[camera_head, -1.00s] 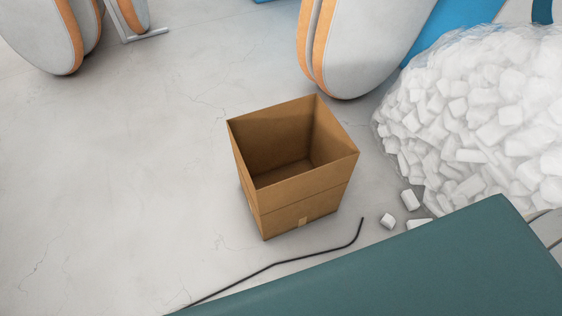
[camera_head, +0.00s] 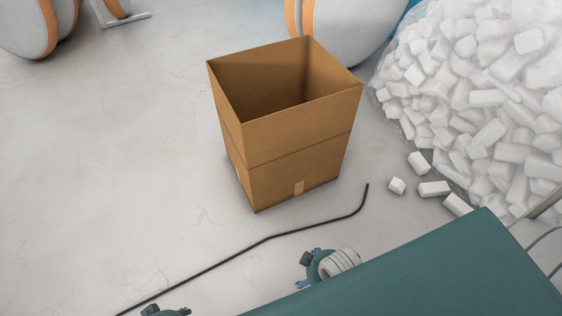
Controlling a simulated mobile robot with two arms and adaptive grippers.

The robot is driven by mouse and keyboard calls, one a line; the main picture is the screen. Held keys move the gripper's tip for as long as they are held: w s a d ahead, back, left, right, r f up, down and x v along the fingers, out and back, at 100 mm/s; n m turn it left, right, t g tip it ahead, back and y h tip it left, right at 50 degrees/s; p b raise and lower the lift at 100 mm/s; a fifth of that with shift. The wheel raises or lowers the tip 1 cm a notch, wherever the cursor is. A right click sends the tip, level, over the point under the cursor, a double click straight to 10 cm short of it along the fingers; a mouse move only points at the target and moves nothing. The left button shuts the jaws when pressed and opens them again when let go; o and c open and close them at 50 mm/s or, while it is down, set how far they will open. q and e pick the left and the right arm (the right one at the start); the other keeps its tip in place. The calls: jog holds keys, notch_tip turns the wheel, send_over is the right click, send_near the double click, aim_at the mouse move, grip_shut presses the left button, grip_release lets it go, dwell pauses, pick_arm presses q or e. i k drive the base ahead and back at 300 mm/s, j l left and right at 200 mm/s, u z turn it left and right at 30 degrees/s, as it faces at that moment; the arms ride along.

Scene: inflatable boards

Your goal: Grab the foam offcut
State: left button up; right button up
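Several white foam offcuts lie on the floor beside the clear bag: a small cube-like piece (camera_head: 396,186), a block behind it (camera_head: 419,163), a longer block (camera_head: 433,189) and one (camera_head: 457,204) close to the teal surface's edge. I cannot tell which one the task means. More white foam pieces fill the bag (camera_head: 480,90).
An open, empty-looking cardboard box (camera_head: 290,155) stands left of the offcuts. A black cord (camera_head: 265,238) curves across the floor before it. A teal surface (camera_head: 430,275) fills the lower right. Teal-and-white fittings (camera_head: 335,264) show at its edge. The left floor is clear.

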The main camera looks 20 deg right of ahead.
aim_at(397, 185)
jog(key=i+l+z, duration=0.15)
jog(key=l, duration=0.3)
jog(key=i+l+z, duration=0.1)
jog(key=i+l, duration=0.25)
jog(key=z, duration=1.6)
